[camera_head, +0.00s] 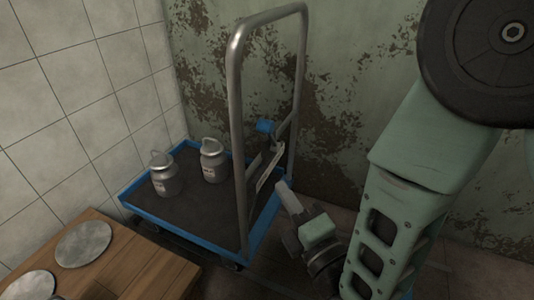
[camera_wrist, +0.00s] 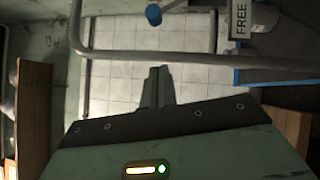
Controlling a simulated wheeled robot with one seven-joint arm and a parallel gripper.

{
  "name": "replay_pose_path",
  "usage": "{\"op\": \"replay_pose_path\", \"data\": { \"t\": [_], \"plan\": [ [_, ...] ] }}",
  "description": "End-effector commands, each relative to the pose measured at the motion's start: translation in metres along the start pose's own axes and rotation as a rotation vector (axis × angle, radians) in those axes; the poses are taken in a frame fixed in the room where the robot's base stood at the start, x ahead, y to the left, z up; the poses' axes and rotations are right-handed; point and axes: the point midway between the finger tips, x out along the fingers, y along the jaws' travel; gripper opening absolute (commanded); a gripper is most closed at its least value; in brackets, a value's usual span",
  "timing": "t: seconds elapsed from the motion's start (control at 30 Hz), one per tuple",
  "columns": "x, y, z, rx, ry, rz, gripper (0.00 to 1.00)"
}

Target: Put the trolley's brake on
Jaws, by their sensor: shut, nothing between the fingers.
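The trolley has a dark deck with a blue rim (camera_head: 160,222) and a tall grey tube handle (camera_head: 238,110). A lever with a blue knob (camera_head: 265,127) is mounted between the handle's uprights, above a pale plate (camera_head: 268,170). In the wrist view the blue knob (camera_wrist: 153,15) is at the top, left of a label reading FREE (camera_wrist: 241,20). The handle tube (camera_wrist: 200,58) crosses that view beyond my fingers. My gripper (camera_head: 284,188) is shut and empty, just right of the handle and below the knob. Its closed fingers (camera_wrist: 158,72) appear apart from the knob.
Two metal milk cans, a left one (camera_head: 165,175) and a right one (camera_head: 213,162), stand on the deck. A wooden table (camera_head: 150,262) with round metal lids (camera_head: 84,244) is at the lower left. Tiled and peeling green walls close the corner behind the trolley.

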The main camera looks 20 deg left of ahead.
Motion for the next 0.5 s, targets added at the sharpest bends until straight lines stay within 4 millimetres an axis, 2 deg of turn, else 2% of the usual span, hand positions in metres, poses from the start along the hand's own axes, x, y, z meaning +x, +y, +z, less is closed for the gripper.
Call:
{"op": "replay_pose_path", "data": {
  "t": [0.37,0.5],
  "plan": [
    [-0.0003,-0.0001,-0.0002,-0.01,-0.002,0.008,0.0],
    [0.0072,-0.0001,-0.0001,-0.009,-0.004,0.01,0.0]
  ]
}}
